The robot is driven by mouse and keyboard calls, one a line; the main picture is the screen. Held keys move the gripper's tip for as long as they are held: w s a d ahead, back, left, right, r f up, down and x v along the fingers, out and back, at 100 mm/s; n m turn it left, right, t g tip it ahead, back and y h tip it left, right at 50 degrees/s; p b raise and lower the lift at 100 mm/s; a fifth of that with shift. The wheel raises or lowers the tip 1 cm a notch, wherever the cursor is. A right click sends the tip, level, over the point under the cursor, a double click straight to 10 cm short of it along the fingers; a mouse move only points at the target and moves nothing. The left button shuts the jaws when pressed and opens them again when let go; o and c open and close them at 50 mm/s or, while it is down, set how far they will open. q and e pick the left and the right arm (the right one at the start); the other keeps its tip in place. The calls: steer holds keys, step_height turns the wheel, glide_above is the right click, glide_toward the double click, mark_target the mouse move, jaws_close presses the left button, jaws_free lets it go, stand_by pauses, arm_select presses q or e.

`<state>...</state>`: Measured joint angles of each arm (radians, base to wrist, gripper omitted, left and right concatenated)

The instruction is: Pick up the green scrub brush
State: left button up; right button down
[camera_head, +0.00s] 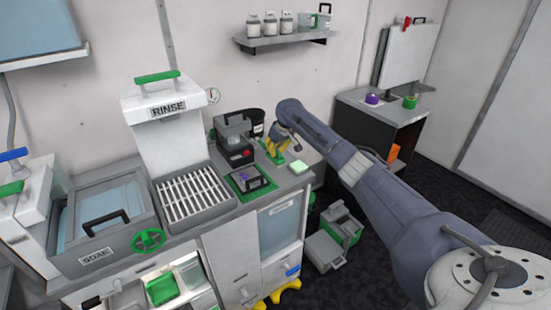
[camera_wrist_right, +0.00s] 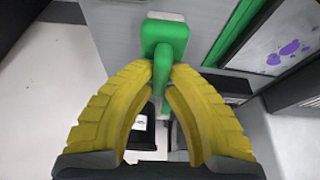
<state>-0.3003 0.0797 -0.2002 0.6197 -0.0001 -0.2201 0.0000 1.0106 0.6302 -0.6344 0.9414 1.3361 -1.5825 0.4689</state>
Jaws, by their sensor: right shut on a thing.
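The green scrub brush (camera_wrist_right: 165,40) is in the right wrist view, with its green head beyond my fingertips and a pale edge at its far side. My right gripper (camera_wrist_right: 168,78) has its yellow fingers shut on the brush's green handle. In the head view my right gripper (camera_head: 275,154) is low over the back right of the counter. A pale block with a green edge (camera_head: 297,167) shows beside it; I cannot tell whether this is the brush head. My left gripper is not in view.
A green-edged tray (camera_head: 247,185) with a purple-stained plate lies left of my right gripper. A grey machine (camera_head: 234,140) and a black container (camera_head: 257,119) stand close behind. The rinse rack (camera_head: 192,195) and soak basin (camera_head: 100,220) are further left. A wall shelf (camera_head: 286,40) hangs above.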

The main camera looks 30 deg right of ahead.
steer(key=shift+s+r, duration=0.1)
steer(key=shift+s, duration=0.05)
steer(key=shift+s+a+r, duration=0.55)
steer(key=shift+s+r, duration=0.2)
steer(key=shift+r, duration=0.05)
steer(key=s+a+r, duration=0.6)
steer(key=s, duration=0.4)
steer(key=shift+s+a+r, duration=0.1)
steer(key=c, duration=2)
jaws_free()
jaws_close()
